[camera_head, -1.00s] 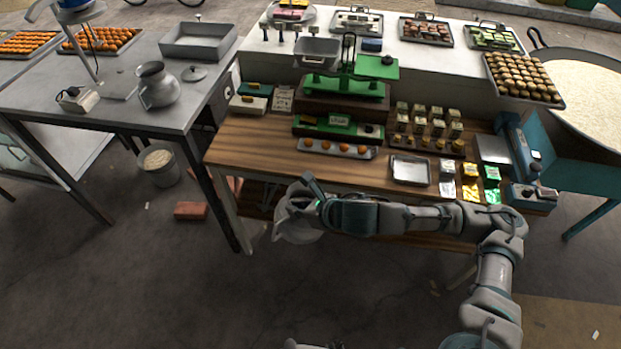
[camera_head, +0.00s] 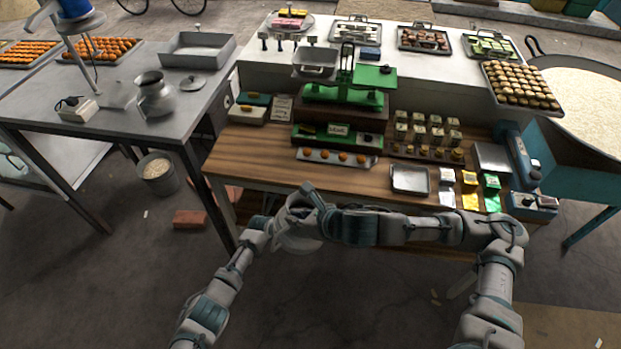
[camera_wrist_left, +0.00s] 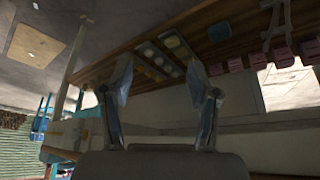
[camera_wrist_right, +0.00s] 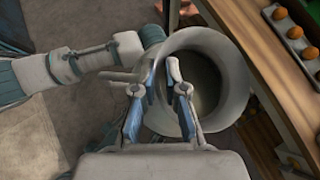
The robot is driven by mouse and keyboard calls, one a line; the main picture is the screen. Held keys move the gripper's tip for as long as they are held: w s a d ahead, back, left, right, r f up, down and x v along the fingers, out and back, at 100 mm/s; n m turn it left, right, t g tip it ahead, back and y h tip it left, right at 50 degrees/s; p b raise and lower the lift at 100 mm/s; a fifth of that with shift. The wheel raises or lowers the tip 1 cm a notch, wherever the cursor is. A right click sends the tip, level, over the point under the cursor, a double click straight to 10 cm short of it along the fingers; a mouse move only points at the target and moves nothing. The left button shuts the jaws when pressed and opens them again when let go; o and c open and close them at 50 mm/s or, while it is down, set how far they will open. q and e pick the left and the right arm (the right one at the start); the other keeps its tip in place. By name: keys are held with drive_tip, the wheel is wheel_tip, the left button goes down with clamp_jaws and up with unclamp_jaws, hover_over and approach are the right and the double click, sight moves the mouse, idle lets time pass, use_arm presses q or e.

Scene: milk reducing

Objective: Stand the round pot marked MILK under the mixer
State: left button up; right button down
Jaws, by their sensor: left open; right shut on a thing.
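A round grey metal pot (camera_head: 292,240) hangs in front of the wooden table, its wide mouth and empty-looking inside (camera_wrist_right: 205,85) showing in the right wrist view. My right gripper (camera_wrist_right: 165,75) is shut on the near rim of this pot. My left gripper (camera_head: 262,224) is open, close to the pot's left side; whether it touches is unclear. The left wrist view shows its spread fingers (camera_wrist_left: 162,85) with nothing between them. A second round pot (camera_head: 154,94) stands on the grey table near a blue-and-white mixer (camera_head: 75,15). I cannot read a MILK mark on either pot.
The wooden table (camera_head: 250,160) carries a green scale (camera_head: 345,95), small boxes and a steel tray (camera_head: 410,179). A power box (camera_head: 76,108) and a deep tray (camera_head: 198,50) sit on the grey table. A bucket (camera_head: 158,172) and bricks (camera_head: 190,219) are on the floor.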

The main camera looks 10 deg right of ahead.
use_arm(q)
drive_tip(key=w+d+r+m, duration=0.2)
drive_tip(key=d+r, duration=0.1)
drive_tip(key=r, duration=0.5)
drive_tip(key=w+d+r+m, duration=0.2)
drive_tip(key=d+r, duration=0.1)
drive_tip(key=r, duration=0.6)
use_arm(e)
drive_tip(key=shift+r, duration=0.15)
use_arm(q)
wheel_tip(320, 180, up, 22)
drive_tip(key=m+g+y, duration=0.2)
drive_tip(key=m+y, duration=0.2)
drive_tip(key=m, duration=0.5)
hover_over(311, 207)
drive_tip(key=w, duration=0.2)
drive_tip(key=shift+d+r, duration=0.2)
drive_tip(key=shift+d, duration=0.15)
drive_tip(key=shift+s+a+g+y, duration=0.15)
drive_tip(key=shift+s+g+y, duration=0.1)
drive_tip(key=shift+g+y, duration=0.05)
drive_tip(key=shift+f, duration=0.4)
wheel_tip(311, 207, down, 11)
